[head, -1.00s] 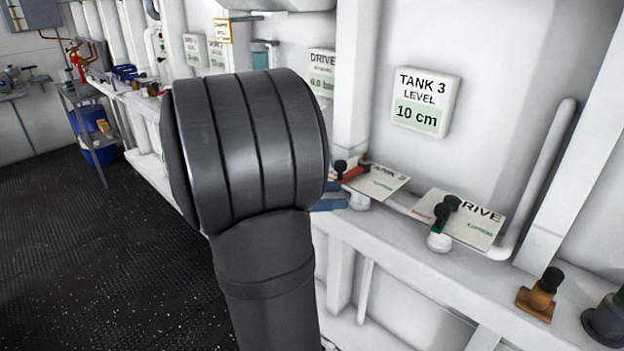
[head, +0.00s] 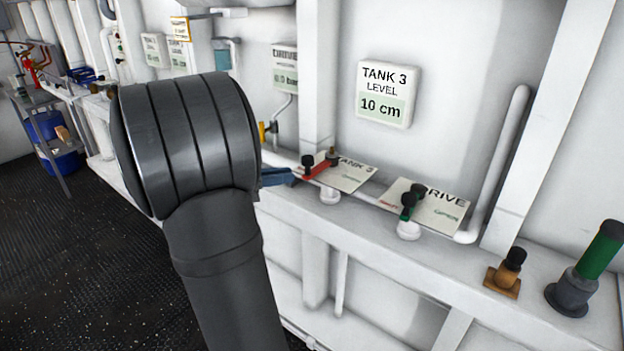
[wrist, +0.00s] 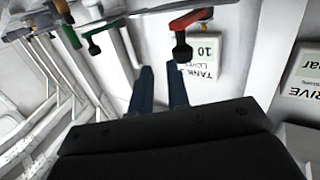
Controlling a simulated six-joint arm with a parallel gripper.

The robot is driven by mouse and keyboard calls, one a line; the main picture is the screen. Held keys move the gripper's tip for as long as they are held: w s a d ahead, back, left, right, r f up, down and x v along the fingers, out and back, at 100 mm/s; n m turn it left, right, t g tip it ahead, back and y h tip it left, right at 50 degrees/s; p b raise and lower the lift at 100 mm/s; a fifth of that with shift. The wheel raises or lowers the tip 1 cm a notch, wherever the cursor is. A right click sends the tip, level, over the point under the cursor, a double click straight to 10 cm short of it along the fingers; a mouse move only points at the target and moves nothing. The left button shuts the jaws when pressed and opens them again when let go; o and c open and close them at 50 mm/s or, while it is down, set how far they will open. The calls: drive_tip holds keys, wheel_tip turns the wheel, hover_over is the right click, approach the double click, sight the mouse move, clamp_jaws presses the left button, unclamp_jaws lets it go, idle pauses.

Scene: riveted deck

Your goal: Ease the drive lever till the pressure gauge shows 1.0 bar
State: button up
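The drive lever (head: 412,203) is a green arm with black knobs on a white valve stub, in front of the DRIVE plate (head: 440,208). In the wrist view, which is upside down, a green lever (wrist: 107,28) with a black knob hangs upper left. The DRIVE pressure gauge (head: 285,72) is a white wall box, partly readable as 0.0 bar; its edge shows in the wrist view (wrist: 303,80). My gripper (head: 279,177) has blue fingers, mostly hidden by my arm, left of the drive lever. The wrist view shows the fingers (wrist: 160,75) apart, nothing between them.
A red lever (head: 320,168) by the TANK 3 plate (head: 345,175) lies between my gripper and the drive lever. The TANK 3 gauge (head: 388,94) reads 10 cm. A brass fitting (head: 505,275) and a green handle (head: 600,248) stand to the right on the white ledge (head: 450,262).

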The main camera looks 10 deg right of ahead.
drive_tip(key=shift+d, duration=0.1)
clamp_jaws()
drive_tip(key=n+g, duration=0.4)
drive_tip(key=n, duration=1)
approach(414, 195)
drive_tip(key=w+d+f, duration=0.1)
drive_tip(key=w+f, duration=0.1)
drive_tip(key=w, duration=0.2)
drive_tip(key=shift+h, duration=0.4)
drive_tip(key=s+d, duration=0.2)
drive_tip(key=d, duration=0.1)
drive_tip(key=shift+s+d+r, duration=0.15)
drive_tip(key=shift+s+d, duration=0.05)
drive_tip(key=shift+d, duration=0.05)
drive_tip(key=shift+s+d, duration=0.1)
drive_tip(key=shift+s, duration=0.05)
